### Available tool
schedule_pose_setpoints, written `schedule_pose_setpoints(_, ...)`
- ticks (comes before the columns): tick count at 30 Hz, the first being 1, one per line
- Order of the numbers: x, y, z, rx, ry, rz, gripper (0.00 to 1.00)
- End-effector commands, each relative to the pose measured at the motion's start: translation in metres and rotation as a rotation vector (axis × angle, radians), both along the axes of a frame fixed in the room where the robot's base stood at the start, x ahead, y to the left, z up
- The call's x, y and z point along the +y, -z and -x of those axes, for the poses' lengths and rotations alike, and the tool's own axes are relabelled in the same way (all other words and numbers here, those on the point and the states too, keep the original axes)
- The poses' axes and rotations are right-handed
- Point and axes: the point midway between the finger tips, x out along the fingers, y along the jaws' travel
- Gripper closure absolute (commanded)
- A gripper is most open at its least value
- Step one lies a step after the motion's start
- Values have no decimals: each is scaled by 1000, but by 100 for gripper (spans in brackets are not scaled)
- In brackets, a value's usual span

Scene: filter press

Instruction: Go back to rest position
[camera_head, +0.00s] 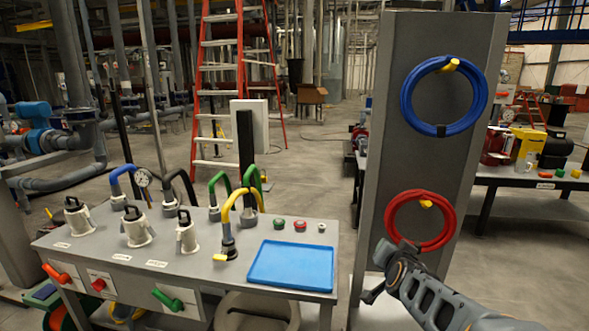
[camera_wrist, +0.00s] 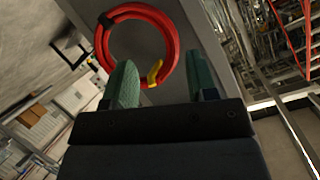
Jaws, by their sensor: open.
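My gripper (camera_head: 385,272) is at the lower right of the head view, in front of the grey panel (camera_head: 432,155) and just below the red hose coil (camera_head: 389,222). In the wrist view, my gripper (camera_wrist: 165,85) has its two green fingers apart with nothing between them. The red coil (camera_wrist: 108,42) with its yellow clip (camera_wrist: 155,73) shows beyond the fingers. From these views I cannot tell whether a finger touches the coil. A blue hose coil (camera_head: 408,100) hangs higher on the same panel.
A grey table (camera_head: 200,262) with several valves, hoses, buttons and a blue tray (camera_head: 291,265) stands left of the panel. Another table (camera_head: 520,178) with machines is behind right. A red ladder (camera_head: 240,70) stands at the back. Open floor (camera_head: 325,160) lies between.

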Motion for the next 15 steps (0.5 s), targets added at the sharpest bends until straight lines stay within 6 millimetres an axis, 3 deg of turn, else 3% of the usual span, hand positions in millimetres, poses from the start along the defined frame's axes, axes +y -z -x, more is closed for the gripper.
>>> schedule_pose_setpoints(1,20,-38,13,81,-85,12,48)
schedule_pose_setpoints(7,70,-71,79,432,-357,89,48)
schedule_pose_setpoints(15,86,-100,157,776,-534,192,48)
